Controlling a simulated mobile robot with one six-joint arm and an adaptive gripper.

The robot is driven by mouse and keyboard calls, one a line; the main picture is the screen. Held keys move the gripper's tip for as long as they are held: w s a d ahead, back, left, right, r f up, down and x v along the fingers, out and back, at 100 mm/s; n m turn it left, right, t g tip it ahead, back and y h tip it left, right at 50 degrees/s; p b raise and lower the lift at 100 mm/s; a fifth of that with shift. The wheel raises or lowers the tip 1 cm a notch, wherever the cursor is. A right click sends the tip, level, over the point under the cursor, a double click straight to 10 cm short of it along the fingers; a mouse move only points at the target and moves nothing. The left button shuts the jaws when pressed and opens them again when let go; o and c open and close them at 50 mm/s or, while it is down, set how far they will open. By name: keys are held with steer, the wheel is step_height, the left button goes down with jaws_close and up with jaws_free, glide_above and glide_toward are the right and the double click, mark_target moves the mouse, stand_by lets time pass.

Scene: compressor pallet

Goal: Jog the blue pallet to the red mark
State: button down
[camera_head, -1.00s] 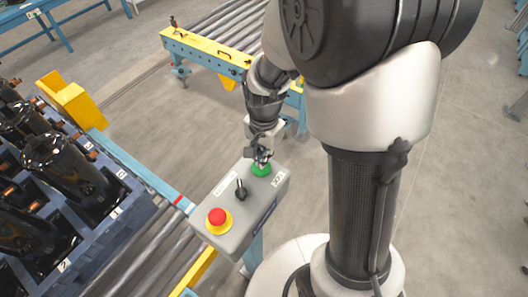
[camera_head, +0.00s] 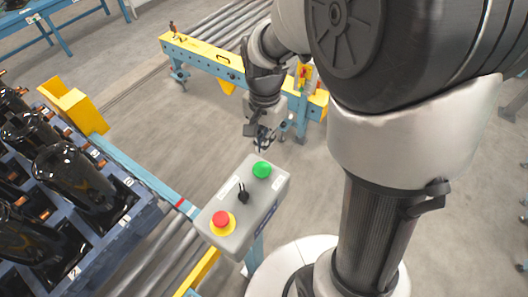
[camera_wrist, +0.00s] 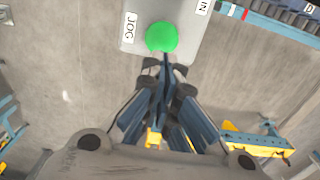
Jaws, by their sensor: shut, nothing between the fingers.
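The blue pallet (camera_head: 148,218) carries black compressors (camera_head: 72,176) and sits on the roller conveyor at the left of the head view. The red mark (camera_head: 181,203) is on the light-blue side rail, close to the pallet's right corner; I cannot tell if they line up exactly. The red mark also shows in the wrist view (camera_wrist: 244,14). My gripper (camera_head: 263,147) is shut and empty, just above the green button (camera_head: 262,170) and apart from it. The wrist view shows the green button (camera_wrist: 161,37), labelled JOG, just beyond my fingertips (camera_wrist: 165,60).
The grey control box (camera_head: 243,207) also has a black selector switch (camera_head: 243,194) and a red stop button (camera_head: 221,219) on yellow. A yellow bracket (camera_head: 75,104) stands on the rail. Another roller conveyor (camera_head: 215,58) is behind. Open floor lies between.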

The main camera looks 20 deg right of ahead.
step_height(320, 180, up, 4)
steer(key=shift+w, duration=0.1)
stand_by(1.9)
steer(key=s+a+f+n+t+b, duration=0.1)
steer(key=s+f+n+t+b, duration=0.1)
steer(key=s+f+n+b, duration=0.3)
steer(key=s+f+n+t+b, duration=0.2)
steer(key=s+f+n+b, duration=0.3)
steer(key=s+b, duration=0.6)
step_height(320, 180, down, 2)
steer(key=b, duration=0.5)
steer(key=shift+s+a+f+n+t, duration=0.25)
steer(key=shift+s+a+n+t, duration=0.05)
steer(key=shift+s+a+n, duration=0.1)
steer(key=shift+d, duration=0.1)
